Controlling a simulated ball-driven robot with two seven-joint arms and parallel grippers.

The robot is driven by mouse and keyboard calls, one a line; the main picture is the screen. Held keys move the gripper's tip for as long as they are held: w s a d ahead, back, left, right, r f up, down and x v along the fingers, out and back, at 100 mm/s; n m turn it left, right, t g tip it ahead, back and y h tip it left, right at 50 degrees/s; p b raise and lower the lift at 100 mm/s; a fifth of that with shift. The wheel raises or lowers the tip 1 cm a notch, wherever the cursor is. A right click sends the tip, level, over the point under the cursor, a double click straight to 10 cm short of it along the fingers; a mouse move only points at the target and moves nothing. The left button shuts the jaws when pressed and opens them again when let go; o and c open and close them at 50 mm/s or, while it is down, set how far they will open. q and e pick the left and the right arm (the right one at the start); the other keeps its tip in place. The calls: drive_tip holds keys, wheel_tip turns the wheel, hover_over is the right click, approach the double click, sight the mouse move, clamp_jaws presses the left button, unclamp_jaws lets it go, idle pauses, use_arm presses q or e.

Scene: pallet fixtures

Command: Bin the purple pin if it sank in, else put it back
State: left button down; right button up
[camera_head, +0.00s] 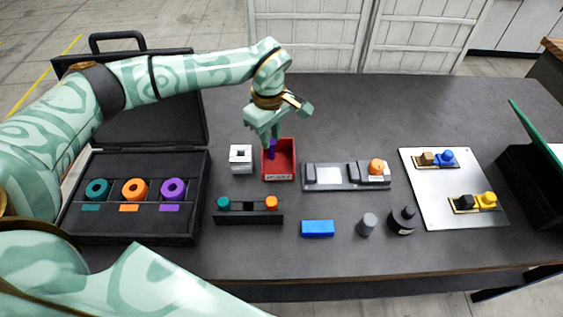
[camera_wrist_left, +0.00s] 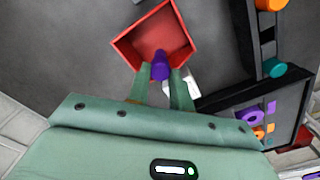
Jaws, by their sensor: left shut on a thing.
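My left gripper (camera_head: 268,143) is shut on the purple pin (camera_head: 271,149), over the red bin (camera_head: 279,175). In the left wrist view, the purple pin (camera_wrist_left: 160,69) is between the green fingertips (camera_wrist_left: 163,78), in front of the red bin's (camera_wrist_left: 129,52) opening. Its upper part is hidden by the fingers. A black rack (camera_head: 248,216) holds a teal pin (camera_head: 223,203) and an orange pin (camera_head: 271,202), with no pin between them. A white block with a dark square hole (camera_head: 240,166) stands left of the bin. My right gripper is not seen.
An open black case (camera_head: 190,225) at left holds teal, orange and purple rings. A grey fixture with an orange knob (camera_head: 376,167), a blue block (camera_head: 317,228), a grey cylinder (camera_head: 366,224) and a silver plate (camera_head: 440,200) stand rightward. The table behind the bin is clear.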

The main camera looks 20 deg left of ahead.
use_arm(q)
drive_tip(key=shift+r, duration=0.1)
drive_tip(key=c, duration=1.2)
unclamp_jaws()
drive_tip(key=shift+o, duration=0.2)
drive_tip(key=shift+r, duration=0.1)
wheel_tip(320, 180, up, 16)
drive_tip(key=p, duration=0.2)
drive_tip(key=shift+r, duration=0.15)
